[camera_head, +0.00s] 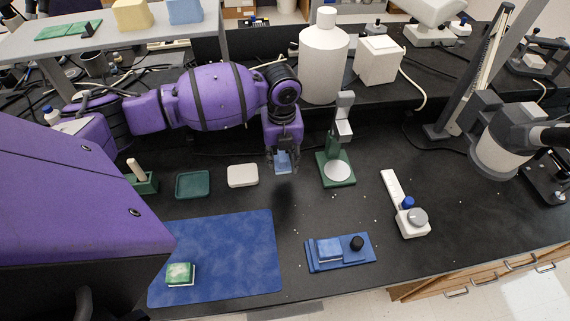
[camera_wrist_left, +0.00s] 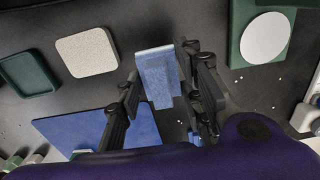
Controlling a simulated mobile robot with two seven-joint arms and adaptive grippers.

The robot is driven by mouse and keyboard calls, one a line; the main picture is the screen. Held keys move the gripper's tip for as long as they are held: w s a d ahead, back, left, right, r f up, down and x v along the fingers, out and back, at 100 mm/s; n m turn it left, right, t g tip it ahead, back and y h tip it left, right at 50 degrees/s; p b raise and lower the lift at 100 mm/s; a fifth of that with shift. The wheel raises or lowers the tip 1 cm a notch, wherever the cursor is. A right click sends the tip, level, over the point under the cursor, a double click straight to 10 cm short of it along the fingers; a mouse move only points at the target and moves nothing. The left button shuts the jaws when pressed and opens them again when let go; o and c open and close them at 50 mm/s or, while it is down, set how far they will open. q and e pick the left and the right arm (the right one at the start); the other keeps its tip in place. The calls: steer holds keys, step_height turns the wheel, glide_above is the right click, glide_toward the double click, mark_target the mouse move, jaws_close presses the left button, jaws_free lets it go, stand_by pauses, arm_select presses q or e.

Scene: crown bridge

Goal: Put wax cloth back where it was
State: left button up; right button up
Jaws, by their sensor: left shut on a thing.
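My left gripper (camera_head: 283,165) points down over the black bench, shut on a thin light-blue piece (camera_head: 283,159) that looks like the wax cloth. In the left wrist view this piece (camera_wrist_left: 158,80) is a flat blue strip with a paler folded upper edge, between the fingers of the left gripper (camera_wrist_left: 160,92). It appears held above the bench. The gripper is between the off-white pad (camera_head: 243,175) and the green stand with a white disc (camera_head: 336,170). My right gripper is not in view.
An empty green tray (camera_head: 192,184) and a green holder with a pale peg (camera_head: 142,181) are to the left. A blue mat (camera_head: 235,250) bears a green-and-white block (camera_head: 180,274). A blue fixture (camera_head: 365,247) and a white device (camera_head: 410,219) are at right. A white bottle (camera_head: 322,62) stands behind.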

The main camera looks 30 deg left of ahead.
mark_target(284, 159)
arm_select(q)
steer(key=w+f, duration=0.1)
steer(key=f, duration=0.1)
steer(key=w+a+f, duration=0.1)
steer(key=w+f, duration=0.1)
steer(key=shift+f, duration=1.45)
steer(key=shift+b, duration=0.3)
steer(key=shift+f, duration=0.25)
steer(key=o, duration=1.1)
step_height(284, 159, up, 13)
steer(key=shift+f+p, duration=0.2)
steer(key=shift+p, duration=0.1)
steer(key=shift+s+f, duration=0.1)
steer(key=shift+f, duration=0.05)
